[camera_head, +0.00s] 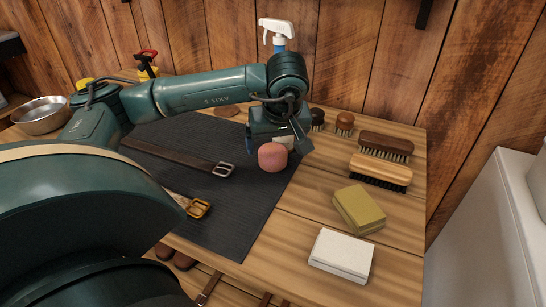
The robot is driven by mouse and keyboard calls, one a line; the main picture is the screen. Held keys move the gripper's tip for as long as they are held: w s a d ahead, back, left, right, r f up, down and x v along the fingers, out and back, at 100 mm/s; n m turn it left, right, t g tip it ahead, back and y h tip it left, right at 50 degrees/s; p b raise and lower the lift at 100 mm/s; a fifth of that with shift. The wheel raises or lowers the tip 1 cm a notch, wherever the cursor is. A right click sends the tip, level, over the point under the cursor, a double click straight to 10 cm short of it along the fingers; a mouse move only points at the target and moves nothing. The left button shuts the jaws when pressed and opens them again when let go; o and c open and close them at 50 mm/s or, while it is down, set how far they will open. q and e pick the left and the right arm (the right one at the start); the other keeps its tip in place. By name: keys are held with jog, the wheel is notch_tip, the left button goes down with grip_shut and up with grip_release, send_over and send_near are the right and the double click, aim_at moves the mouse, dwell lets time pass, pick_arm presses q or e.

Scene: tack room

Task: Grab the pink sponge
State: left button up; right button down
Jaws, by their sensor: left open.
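The pink sponge (272,157) is a small rounded block at the right part of the dark mat (225,215). My left gripper (276,146) is directly over it, pointing down, with its fingers apart. One finger shows to the left of the sponge and one to the right, higher up. I cannot tell whether either finger touches the sponge. The gripper hides part of the area behind the sponge. A pale thing shows just behind it, partly covered. My right gripper is not in view.
A yellow-green block (359,209) and a white block (341,255) lie on the wooden table to the right, with brushes (381,172) behind. Belts (180,157) lie on the mat. A spray bottle (276,36) stands at the back, a metal bowl (40,116) at left.

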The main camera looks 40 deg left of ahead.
aim_at(273, 151)
pick_arm(q)
jog(key=x, duration=0.4)
jog(key=shift+a+f, duration=0.2)
jog(key=shift+f, duration=0.15)
jog(key=c, duration=1.1)
